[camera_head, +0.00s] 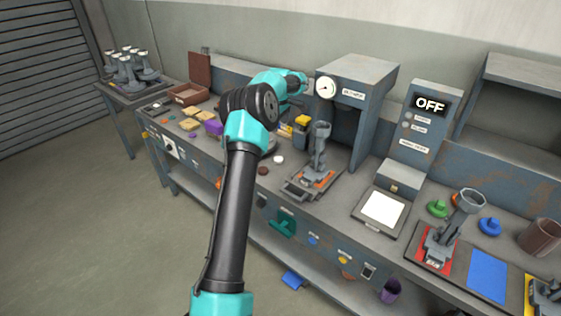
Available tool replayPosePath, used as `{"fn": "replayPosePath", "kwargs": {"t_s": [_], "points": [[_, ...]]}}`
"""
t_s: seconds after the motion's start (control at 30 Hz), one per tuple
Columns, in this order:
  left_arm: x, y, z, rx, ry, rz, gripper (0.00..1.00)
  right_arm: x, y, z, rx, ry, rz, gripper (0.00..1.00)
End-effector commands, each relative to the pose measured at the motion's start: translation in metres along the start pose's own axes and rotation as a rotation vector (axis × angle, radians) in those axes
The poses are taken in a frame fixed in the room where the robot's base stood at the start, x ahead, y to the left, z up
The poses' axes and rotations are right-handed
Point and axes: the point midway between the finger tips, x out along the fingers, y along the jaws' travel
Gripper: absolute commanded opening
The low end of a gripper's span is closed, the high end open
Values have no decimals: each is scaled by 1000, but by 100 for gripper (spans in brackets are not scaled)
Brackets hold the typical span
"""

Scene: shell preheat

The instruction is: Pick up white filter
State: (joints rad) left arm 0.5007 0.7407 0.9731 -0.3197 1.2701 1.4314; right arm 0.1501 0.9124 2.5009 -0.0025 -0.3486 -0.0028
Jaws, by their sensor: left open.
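A small white disc (278,159), which looks like the white filter, lies on the bench just right of my left arm. My left gripper (299,84) is at the end of the teal and black arm, above and behind the disc, in front of the grey gauge cabinet. It is open, small in the picture and partly hidden by its own wrist, and it is apart from the disc. I see nothing between its fingers. My right gripper is not in view.
A grey stand with an upright cup (319,150) is right of the disc. A panel reading OFF (429,104) and a white square pad (383,208) are farther right. Yellow and purple pieces (213,127) lie left of my arm. The gauge cabinet (366,75) rises behind.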

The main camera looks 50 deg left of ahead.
Motion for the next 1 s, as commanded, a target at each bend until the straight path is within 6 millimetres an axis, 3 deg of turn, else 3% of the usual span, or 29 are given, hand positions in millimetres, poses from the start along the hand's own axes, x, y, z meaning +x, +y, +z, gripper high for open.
{"fn": "replayPosePath", "kwargs": {"t_s": [0.27, 0.8, 1.0], "points": [[9, 0, 0, 2, 0, 0, 75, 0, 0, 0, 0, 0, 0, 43], [97, -1, 0, 3, 1, -2, 75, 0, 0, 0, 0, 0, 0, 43], [120, -1, 0, 3, 1, -1, 75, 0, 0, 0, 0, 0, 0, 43]]}}
